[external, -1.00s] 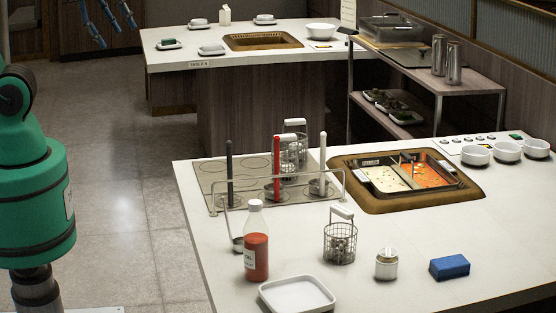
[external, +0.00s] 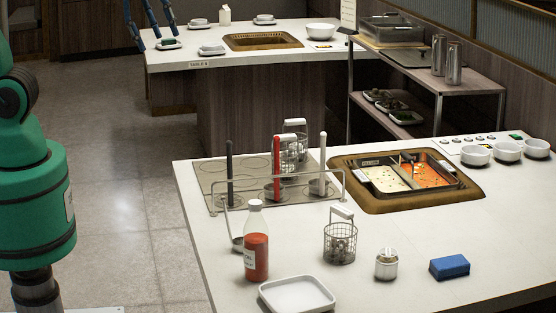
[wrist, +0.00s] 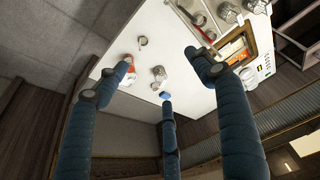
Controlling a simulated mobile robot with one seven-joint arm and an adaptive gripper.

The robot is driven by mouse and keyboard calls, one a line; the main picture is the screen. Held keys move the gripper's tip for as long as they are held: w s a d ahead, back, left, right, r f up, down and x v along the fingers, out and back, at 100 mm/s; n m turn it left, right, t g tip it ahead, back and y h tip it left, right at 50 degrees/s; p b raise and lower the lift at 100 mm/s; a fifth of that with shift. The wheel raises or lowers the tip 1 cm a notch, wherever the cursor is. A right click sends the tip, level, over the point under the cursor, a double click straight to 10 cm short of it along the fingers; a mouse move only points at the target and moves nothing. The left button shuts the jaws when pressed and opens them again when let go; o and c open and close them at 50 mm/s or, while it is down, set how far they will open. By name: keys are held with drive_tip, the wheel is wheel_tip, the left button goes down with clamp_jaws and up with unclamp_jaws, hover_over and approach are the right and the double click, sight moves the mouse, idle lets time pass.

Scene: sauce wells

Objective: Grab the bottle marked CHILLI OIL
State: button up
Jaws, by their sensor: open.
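A clear bottle of red sauce with a white cap (external: 256,243) stands upright at the near left of the white counter. Its pale label is too small to read. In the wrist view a red patch, probably this bottle (wrist: 131,61), shows partly hidden behind the left finger. My gripper (external: 155,35) has blue fingers and hangs at the top left of the external view, well away from the bottle. In the wrist view my gripper (wrist: 160,76) has its three fingers spread, with nothing held between them.
A white tray (external: 297,306) lies just in front of the bottle. A ladle (external: 238,243) and utensil rack (external: 343,187) are behind it. A wire basket (external: 340,243), a lidded jar (external: 386,265) and a blue sponge (external: 449,267) are to the right. A hotpot (external: 413,174) is set into the counter.

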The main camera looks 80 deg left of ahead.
drive_tip(key=w+d+f+g, duration=0.1)
drive_tip(key=w+d+f, duration=0.3)
drive_tip(key=w+d, duration=0.3)
drive_tip(key=m+g+b, duration=0.2)
drive_tip(key=g, duration=0.1)
hover_over(256, 228)
drive_tip(key=a, duration=0.2)
drive_tip(key=shift+y, duration=0.3)
drive_tip(key=f, duration=2.3)
drive_tip(key=shift+w+a+f, duration=0.15)
drive_tip(key=shift+w+f, duration=0.1)
drive_tip(key=shift+w, duration=0.15)
drive_tip(key=shift+f, duration=0.1)
drive_tip(key=shift+f+b, duration=0.55)
drive_tip(key=shift+f, duration=3.7)
drive_tip(key=shift+s+f+b, duration=0.15)
drive_tip(key=shift+f+b, duration=0.65)
drive_tip(key=shift+f, duration=1.85)
